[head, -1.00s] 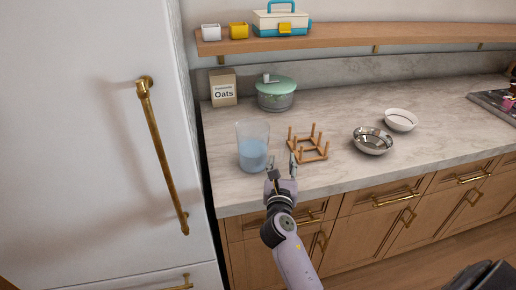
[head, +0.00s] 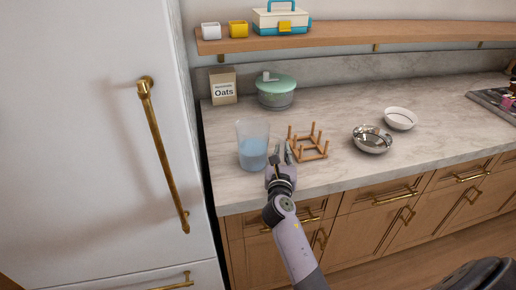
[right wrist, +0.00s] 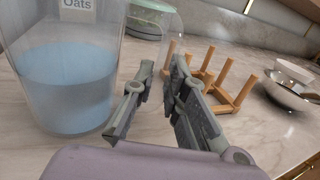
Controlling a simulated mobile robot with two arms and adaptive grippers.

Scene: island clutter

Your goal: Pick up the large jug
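The large jug (head: 253,148) is a clear vessel with blue liquid in its lower half. It stands upright on the counter near the front left. In the right wrist view the jug (right wrist: 65,85) stands left of my right gripper (right wrist: 162,68). The jug's top is cut off in that view. My left gripper is not in view.
A wooden peg rack (head: 309,148) stands close right of the gripper. A metal bowl (head: 372,140) and a white bowl (head: 400,119) are further right. Behind are an oats box (head: 223,88) and a green-lidded pot (head: 276,92). A fridge (head: 90,150) is left.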

